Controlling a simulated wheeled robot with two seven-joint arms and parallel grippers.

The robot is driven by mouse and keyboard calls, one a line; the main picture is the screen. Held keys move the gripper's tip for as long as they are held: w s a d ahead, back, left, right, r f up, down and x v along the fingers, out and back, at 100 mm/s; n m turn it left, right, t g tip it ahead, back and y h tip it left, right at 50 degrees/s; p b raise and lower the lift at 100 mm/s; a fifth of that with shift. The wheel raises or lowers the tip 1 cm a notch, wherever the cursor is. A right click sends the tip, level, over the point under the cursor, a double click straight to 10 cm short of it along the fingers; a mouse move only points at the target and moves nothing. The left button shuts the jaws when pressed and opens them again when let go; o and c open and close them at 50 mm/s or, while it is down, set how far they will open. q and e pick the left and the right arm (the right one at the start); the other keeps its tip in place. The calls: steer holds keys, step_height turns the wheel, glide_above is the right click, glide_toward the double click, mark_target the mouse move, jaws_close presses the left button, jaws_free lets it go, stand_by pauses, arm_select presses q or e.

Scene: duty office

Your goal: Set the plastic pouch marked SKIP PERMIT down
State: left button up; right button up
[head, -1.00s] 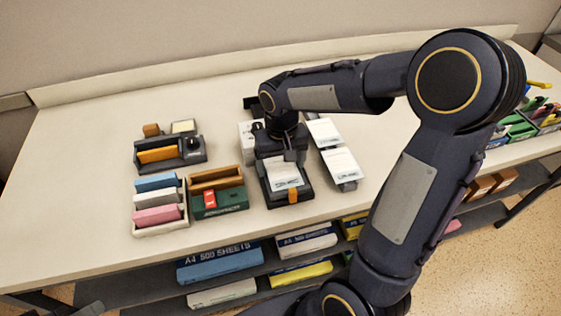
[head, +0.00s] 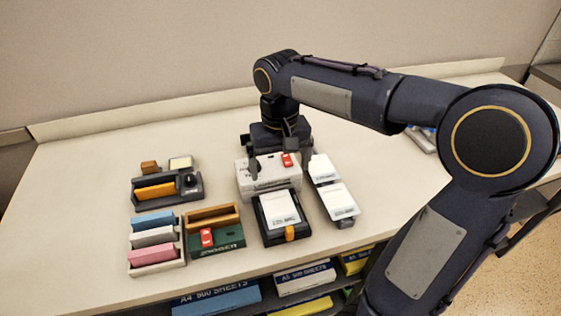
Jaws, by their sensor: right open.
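A white pouch (head: 281,212) with blurred dark lettering lies flat on a black tray (head: 268,238) with an orange tab at its front edge. I cannot read which words it bears. Two more white pouches, one at the back (head: 322,168) and one in front (head: 338,201), lie on a grey rack to the right; their print is also unreadable. My right gripper (head: 281,162) is open and empty, its fingers spread above the white box (head: 268,182) with a red switch, behind the black tray. It is apart from the pouch. My left gripper is not in view.
A green box (head: 228,240) with a red piece, a pale rack (head: 159,266) of blue, white and pink blocks, and a dark organizer (head: 190,183) stand to the left. Paper packs (head: 217,300) lie on the shelf below. The table's far left is clear.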

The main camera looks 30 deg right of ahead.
steer(key=s+a+f+t+y, duration=0.2)
steer(key=s, duration=0.6)
steer(key=s+a+f+n+t+y, duration=0.1)
steer(key=s+a+f+t, duration=0.1)
steer(key=s, duration=0.7)
steer(key=shift+a+f+t+y, duration=0.15)
steer(key=shift+f+t+y, duration=0.2)
steer(key=shift+t, duration=0.45)
